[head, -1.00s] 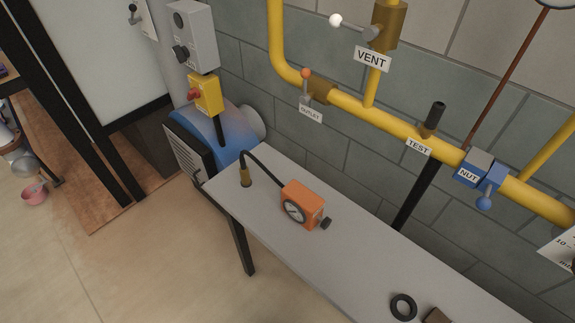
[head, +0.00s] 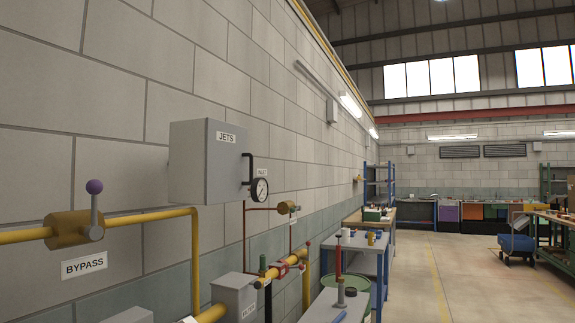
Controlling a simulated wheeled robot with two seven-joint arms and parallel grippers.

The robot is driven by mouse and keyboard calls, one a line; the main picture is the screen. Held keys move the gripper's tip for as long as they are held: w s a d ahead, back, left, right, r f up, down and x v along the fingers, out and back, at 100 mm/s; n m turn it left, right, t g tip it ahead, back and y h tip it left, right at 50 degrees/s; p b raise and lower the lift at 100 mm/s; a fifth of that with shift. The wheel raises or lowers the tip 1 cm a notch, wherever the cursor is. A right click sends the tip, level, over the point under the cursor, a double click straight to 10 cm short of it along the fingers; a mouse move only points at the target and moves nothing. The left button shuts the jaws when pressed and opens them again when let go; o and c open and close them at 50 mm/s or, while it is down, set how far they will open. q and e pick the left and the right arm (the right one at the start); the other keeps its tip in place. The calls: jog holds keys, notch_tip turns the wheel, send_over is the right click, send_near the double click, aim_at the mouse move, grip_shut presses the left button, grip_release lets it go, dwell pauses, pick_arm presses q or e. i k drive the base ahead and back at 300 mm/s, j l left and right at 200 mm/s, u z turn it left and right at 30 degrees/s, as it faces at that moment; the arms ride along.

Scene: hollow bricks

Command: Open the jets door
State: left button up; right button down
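The jets box (head: 205,160) is a grey cabinet on the block wall, left of the middle in the head view. Its door (head: 226,165) carries the JETS label (head: 226,137) and a black bar handle (head: 249,170) at its right edge. The door appears closed. A round gauge (head: 260,189) is just right of the handle. Neither of my grippers shows in this view.
A yellow pipe with the BYPASS valve (head: 80,229) and its purple-knobbed lever runs at the lower left. Grey boxes, yellow pipework and a bench (head: 335,308) lie below the jets box. Open floor (head: 430,275) stretches away on the right.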

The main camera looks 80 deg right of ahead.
aim_at(228, 155)
jog(key=z, duration=2.3)
